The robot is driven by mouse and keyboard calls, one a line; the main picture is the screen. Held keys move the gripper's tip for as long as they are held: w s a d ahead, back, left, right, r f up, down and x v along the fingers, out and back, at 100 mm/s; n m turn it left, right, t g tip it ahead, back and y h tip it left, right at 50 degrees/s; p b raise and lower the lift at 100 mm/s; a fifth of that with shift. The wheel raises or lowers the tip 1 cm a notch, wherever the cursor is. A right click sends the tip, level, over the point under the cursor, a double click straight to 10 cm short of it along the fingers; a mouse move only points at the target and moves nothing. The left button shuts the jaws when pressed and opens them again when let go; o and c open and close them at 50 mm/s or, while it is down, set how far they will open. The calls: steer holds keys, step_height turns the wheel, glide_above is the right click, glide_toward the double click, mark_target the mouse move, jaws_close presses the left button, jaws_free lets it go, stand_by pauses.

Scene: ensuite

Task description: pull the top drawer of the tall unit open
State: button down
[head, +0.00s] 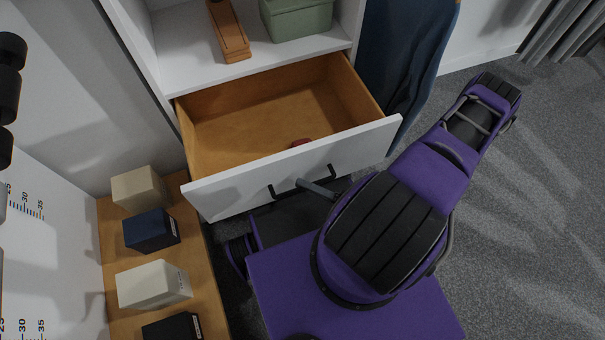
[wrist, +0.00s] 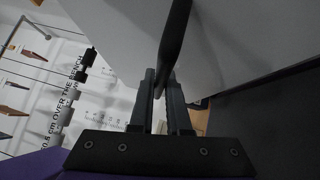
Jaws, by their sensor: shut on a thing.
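The top drawer (head: 285,165) of the tall unit (head: 175,72) stands well open in the head view, its wooden inside showing. A small red thing (head: 299,143) lies in it near the front. The drawer's white front carries a dark bar handle (head: 302,183). My gripper (head: 305,184) is at the handle, partly hidden by my purple arm. In the wrist view the fingers of my gripper (wrist: 166,90) are shut on the dark handle bar (wrist: 174,40), with the white drawer front beyond.
A shelf above the drawer holds a wooden box (head: 229,32) and a green bin (head: 297,18). Several small boxes stand on a low wooden bench (head: 213,290) at left. Dark blue cloth (head: 405,60) hangs right of the unit. Grey carpet (head: 540,200) lies clear at right.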

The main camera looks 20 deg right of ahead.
steer(key=shift+s, duration=0.2)
steer(key=c, duration=0.9)
jaws_free()
steer(key=b+v, duration=0.1)
steer(key=v, duration=1.6)
steer(key=shift+s+d+f, duration=0.1)
steer(key=shift+d, duration=0.15)
